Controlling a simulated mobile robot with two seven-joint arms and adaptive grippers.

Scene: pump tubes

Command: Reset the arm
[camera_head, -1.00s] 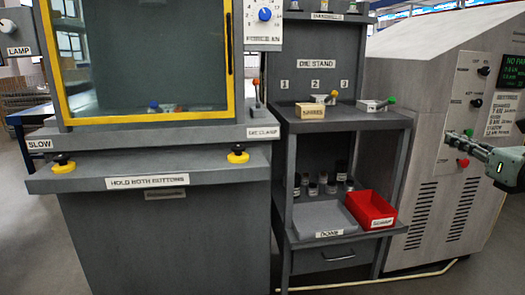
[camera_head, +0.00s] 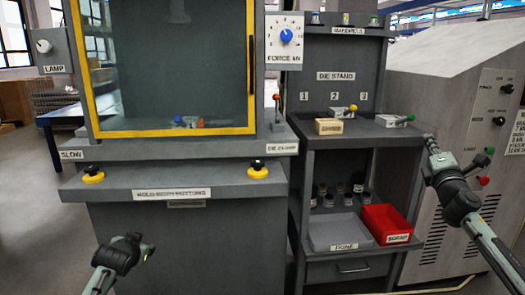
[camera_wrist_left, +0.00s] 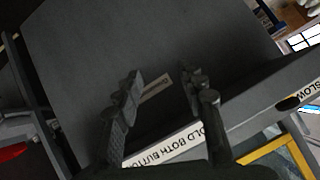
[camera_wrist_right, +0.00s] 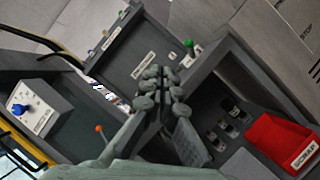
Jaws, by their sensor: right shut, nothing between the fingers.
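My left gripper (camera_head: 130,243) shows at the lower left of the head view, in front of the press cabinet. In the left wrist view its two fingers (camera_wrist_left: 164,80) stand apart with nothing between them, and the cabinet front is behind them. My right gripper (camera_head: 431,142) is raised at the right of the head view, between the die stand and the grey machine. Its fingers are together and empty in the right wrist view (camera_wrist_right: 163,76).
The die stand (camera_head: 343,75) holds a labelled block (camera_head: 328,127) and small levers. Below are a grey DONE tray (camera_head: 340,229), a red SCRAP bin (camera_head: 387,223) and several small cylinders. The grey machine (camera_head: 455,110) stands right.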

